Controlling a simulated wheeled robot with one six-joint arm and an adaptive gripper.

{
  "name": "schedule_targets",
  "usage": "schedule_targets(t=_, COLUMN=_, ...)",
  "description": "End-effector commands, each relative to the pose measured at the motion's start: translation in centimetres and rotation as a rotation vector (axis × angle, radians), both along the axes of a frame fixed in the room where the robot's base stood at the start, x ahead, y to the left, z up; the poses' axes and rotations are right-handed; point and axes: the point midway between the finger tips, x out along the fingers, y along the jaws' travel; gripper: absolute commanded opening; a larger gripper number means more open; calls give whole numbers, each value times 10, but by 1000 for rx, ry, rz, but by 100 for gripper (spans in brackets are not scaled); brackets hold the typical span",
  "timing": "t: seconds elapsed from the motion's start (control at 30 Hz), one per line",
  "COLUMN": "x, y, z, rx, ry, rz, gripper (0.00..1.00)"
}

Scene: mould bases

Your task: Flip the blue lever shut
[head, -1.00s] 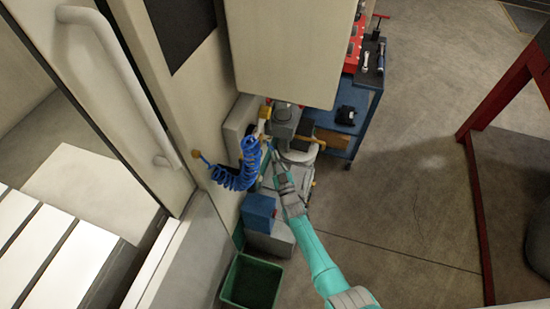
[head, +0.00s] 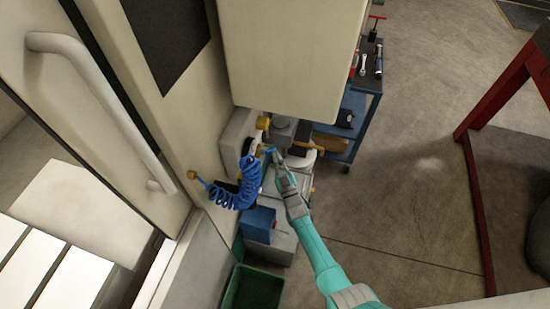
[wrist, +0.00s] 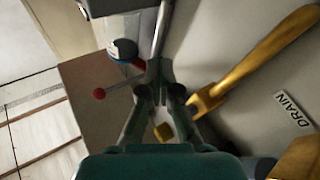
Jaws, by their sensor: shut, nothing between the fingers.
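My gripper (head: 273,158) reaches in below the beige cabinet, among the fittings beside the machine wall. Its fingers are shut and empty, and they also show in the wrist view (wrist: 158,72). A small blue piece (head: 270,150) shows right at the fingertips in the head view; it may be the blue lever, but it is too small to tell its position or whether I touch it. In the wrist view a round blue-rimmed part (wrist: 123,50) lies just left of the fingertips. No blue lever is clearly seen there.
A yellow handle (wrist: 255,62) beside a DRAIN label (wrist: 293,110) lies right of my fingers. A red ball knob (wrist: 99,94) is to the left. A coiled blue hose (head: 235,193) hangs left of my gripper. A green bin (head: 253,290) and blue cart (head: 357,105) stand nearby.

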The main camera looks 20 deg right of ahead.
Motion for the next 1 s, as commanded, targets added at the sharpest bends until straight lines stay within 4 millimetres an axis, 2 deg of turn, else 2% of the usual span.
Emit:
schedule_targets(t=0.5, x=17, y=-15, z=21, rx=0, ry=0, rz=0, gripper=0)
schedule_targets(t=0.7, x=16, y=-14, z=20, rx=0, ry=1, rz=1, gripper=0)
schedule_targets(t=0.87, x=9, y=-14, z=17, rx=0, ry=2, rz=0, gripper=0)
schedule_targets(t=1.0, x=-11, y=-14, z=10, rx=0, ry=3, rz=-1, gripper=0)
